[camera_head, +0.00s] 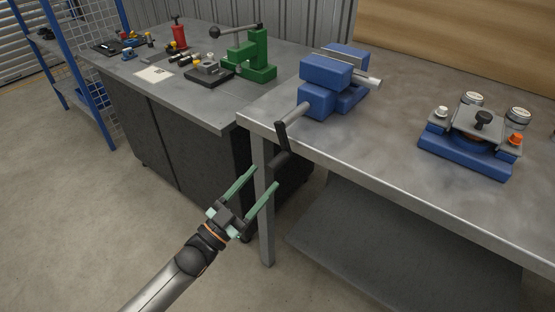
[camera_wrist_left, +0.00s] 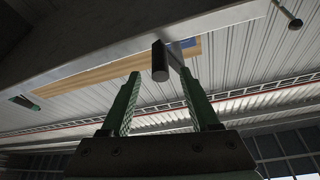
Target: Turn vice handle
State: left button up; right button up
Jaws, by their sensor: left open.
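The blue vice (camera_head: 326,77) is fixed at the corner of the metal workbench. Its dark crank handle (camera_head: 281,137) hangs over the front edge, with a black grip (camera_head: 279,159) at its lower end. My left gripper (camera_head: 264,176) is open and empty, just below and to the left of the grip, with its green fingers pointing up toward it. In the left wrist view the black grip (camera_wrist_left: 160,62) appears beyond the fingertips of my left gripper (camera_wrist_left: 161,80), between them in the picture and seemingly apart from them. My right gripper is not in view.
The metal workbench (camera_head: 400,110) has a front edge close above my left gripper. A blue fixture (camera_head: 466,148) with jars stands at its right. A second bench (camera_head: 200,105) holds a green press (camera_head: 252,58) and small tools. A blue rack (camera_head: 82,75) is at far left.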

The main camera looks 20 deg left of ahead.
aim_at(286, 152)
pick_arm(q)
jog(key=x, duration=0.6)
jog(key=shift+w+d, duration=0.1)
jog(key=shift+w, duration=0.1)
grip_shut()
dwell(0.3)
dwell(0.9)
